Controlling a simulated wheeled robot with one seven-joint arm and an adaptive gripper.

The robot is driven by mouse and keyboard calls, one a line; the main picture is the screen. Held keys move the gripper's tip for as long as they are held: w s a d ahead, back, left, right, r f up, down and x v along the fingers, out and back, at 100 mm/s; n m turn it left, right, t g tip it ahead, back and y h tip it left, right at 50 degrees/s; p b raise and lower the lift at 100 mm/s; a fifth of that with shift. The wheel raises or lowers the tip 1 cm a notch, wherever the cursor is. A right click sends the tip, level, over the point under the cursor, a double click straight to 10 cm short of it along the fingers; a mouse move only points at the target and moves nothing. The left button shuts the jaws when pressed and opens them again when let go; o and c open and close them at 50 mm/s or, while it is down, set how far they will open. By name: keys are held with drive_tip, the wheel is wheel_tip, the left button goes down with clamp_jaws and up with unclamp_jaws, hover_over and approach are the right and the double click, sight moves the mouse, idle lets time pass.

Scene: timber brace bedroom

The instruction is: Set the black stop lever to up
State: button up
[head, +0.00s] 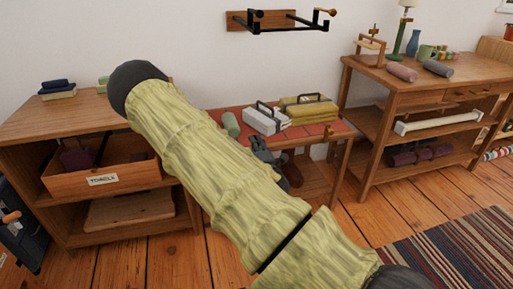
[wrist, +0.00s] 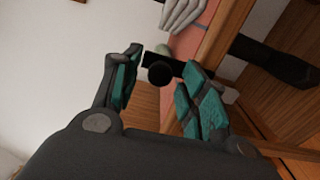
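My gripper (head: 268,160) is at the front edge of the red-topped table, partly hidden by my arm in the head view. In the wrist view its two teal-padded fingers (wrist: 158,88) are apart. A black bar with a round black end, which looks like the black stop lever (wrist: 160,74), shows between and just beyond the fingertips. I cannot tell whether the fingers touch it. I cannot make out this lever in the head view, and its up or down setting is unclear.
The red-topped table (head: 330,130) holds a white box (head: 264,122), a yellow case (head: 309,109) and a green roll (head: 231,124). A wooden shelf unit (head: 30,122) with a labelled bin (head: 103,180) stands left. A workbench (head: 376,78) stands right. A black-barred rack (head: 280,27) is on the wall.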

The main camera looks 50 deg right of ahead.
drive_tip(key=shift+s, duration=0.1)
drive_tip(key=v, duration=1.1)
drive_tip(key=shift+s+a, duration=0.25)
drive_tip(key=shift+s, duration=0.1)
drive_tip(key=s+a+f+m+g+y, duration=0.1)
drive_tip(key=s+a+f+m+g, duration=0.15)
drive_tip(key=f, duration=0.45)
drive_tip(key=s+a+f+m+g+y, duration=0.1)
drive_tip(key=s+a+f+m+g, duration=0.2)
drive_tip(key=f, duration=0.4)
drive_tip(key=s+a+f+m+g+y, duration=0.1)
drive_tip(key=s+a+f+m+g, duration=0.15)
drive_tip(key=a+f, duration=0.35)
drive_tip(key=s+a+f+m+g+y, duration=0.2)
drive_tip(key=s+a+f+g+y, duration=0.15)
drive_tip(key=s+a+f, duration=0.4)
drive_tip(key=s+a+f+m+g+y, duration=0.2)
drive_tip(key=s+a+f+m+g, duration=0.15)
drive_tip(key=s+a, duration=0.7)
drive_tip(key=w+a+r+p, duration=0.1)
drive_tip(key=r+p, duration=1.3)
drive_tip(key=a+r+p, duration=0.2)
drive_tip(key=r+p, duration=1.2)
drive_tip(key=p, duration=0.1)
drive_tip(key=shift+w+a+r+n+g, duration=0.15)
drive_tip(key=shift+w+r+n+g, duration=0.15)
drive_tip(key=shift+w+r+n, duration=0.1)
